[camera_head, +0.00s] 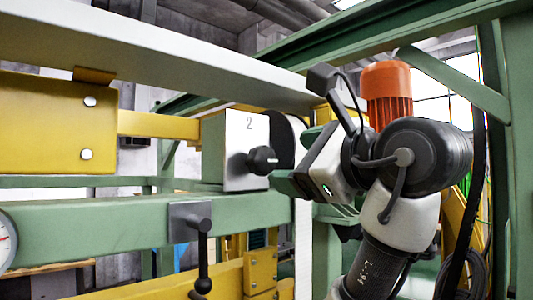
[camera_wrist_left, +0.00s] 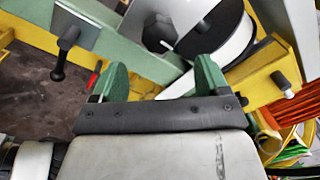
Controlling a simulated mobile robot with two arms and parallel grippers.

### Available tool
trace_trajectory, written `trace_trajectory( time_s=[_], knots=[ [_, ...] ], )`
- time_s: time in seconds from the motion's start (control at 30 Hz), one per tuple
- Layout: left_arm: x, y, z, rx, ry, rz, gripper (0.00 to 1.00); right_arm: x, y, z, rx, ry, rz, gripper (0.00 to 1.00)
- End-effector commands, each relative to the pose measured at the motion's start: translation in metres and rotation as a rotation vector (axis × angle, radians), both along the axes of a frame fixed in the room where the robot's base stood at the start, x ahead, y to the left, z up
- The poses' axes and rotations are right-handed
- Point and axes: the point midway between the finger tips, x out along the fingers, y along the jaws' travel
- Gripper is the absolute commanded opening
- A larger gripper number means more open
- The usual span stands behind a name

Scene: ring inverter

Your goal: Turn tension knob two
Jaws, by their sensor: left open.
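Tension knob two (camera_head: 262,160) is a black knob on the face of a light grey box (camera_head: 240,140) marked "2". In the left wrist view the knob (camera_wrist_left: 160,30) shows near the top edge, ahead of the fingers and partly hard to make out. My left gripper (camera_head: 296,162) has green fingertips and is just right of the knob in the head view. In the left wrist view it (camera_wrist_left: 161,78) is open, with nothing between its fingers. From these views I cannot tell whether a finger touches the knob. My right gripper is not in view.
A black disc with a white roll (camera_wrist_left: 215,35) is close beside the knob. A black crank handle (camera_head: 203,255) hangs below on the green beam (camera_head: 100,232). A yellow block (camera_head: 55,125) is at left, and an orange motor (camera_head: 387,92) stands behind my arm.

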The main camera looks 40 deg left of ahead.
Motion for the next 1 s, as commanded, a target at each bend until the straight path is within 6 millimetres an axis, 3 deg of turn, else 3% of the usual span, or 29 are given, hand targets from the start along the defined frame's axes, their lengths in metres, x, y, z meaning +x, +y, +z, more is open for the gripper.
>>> trace_trajectory(
  time_s=[0.03,0.2,0.4,0.8,1.0],
  knots=[
    [0.002,0.011,0.005,-0.001,0.0,0.005,0.76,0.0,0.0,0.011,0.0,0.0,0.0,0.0],
    [0.007,0.043,0.005,0.0,0.002,0.004,0.76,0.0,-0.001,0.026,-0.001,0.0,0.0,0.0],
    [0.012,0.069,0.003,0.001,0.001,0.002,0.76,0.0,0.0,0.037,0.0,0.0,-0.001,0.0],
    [0.013,0.077,0.0,0.001,0.0,-0.001,0.76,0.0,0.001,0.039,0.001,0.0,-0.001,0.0],
    [0.013,0.077,0.0,0.001,0.0,-0.001,0.47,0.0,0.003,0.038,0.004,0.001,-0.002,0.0]
  ],
)
